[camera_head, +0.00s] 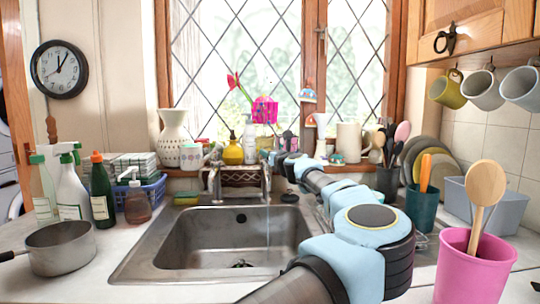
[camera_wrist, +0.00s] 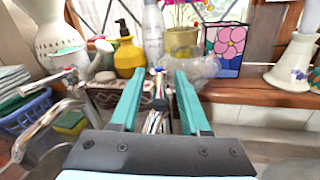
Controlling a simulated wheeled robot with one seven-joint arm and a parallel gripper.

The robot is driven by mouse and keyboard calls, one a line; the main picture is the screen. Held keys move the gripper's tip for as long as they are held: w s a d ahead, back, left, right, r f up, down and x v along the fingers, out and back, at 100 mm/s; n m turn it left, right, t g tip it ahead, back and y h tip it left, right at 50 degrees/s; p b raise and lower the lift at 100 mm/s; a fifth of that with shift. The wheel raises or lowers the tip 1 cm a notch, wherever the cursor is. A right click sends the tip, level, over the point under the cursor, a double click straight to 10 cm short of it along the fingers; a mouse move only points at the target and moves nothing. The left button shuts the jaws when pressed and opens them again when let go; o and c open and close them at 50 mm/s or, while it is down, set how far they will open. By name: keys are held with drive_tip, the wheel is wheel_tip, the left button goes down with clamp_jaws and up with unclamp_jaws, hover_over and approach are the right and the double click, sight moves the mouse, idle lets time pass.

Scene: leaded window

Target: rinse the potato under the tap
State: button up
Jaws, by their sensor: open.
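The metal tap (camera_head: 264,182) stands behind the sink (camera_head: 180,245), and a thin stream of water (camera_head: 268,228) falls from it into the basin. In the wrist view, my gripper (camera_wrist: 159,76) has its two teal fingers apart. A metal upright of the tap (camera_wrist: 158,92) shows between and beyond them; I cannot tell how close it is. In the head view, my arm reaches from the lower right to behind the tap, and the gripper itself is too small to make out. I cannot make out a potato in either view.
A saucepan (camera_head: 61,248) and spray bottles (camera_head: 72,188) stand left of the sink. A pink pot (camera_head: 474,266) with a wooden spoon stands at right.

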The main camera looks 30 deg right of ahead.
drive_tip(key=s+a+b, duration=0.2)
drive_tip(key=s+b, duration=0.1)
drive_tip(key=s, duration=0.7)
drive_tip(key=shift+s, duration=0.3)
drive_tip(key=shift+d, duration=0.1)
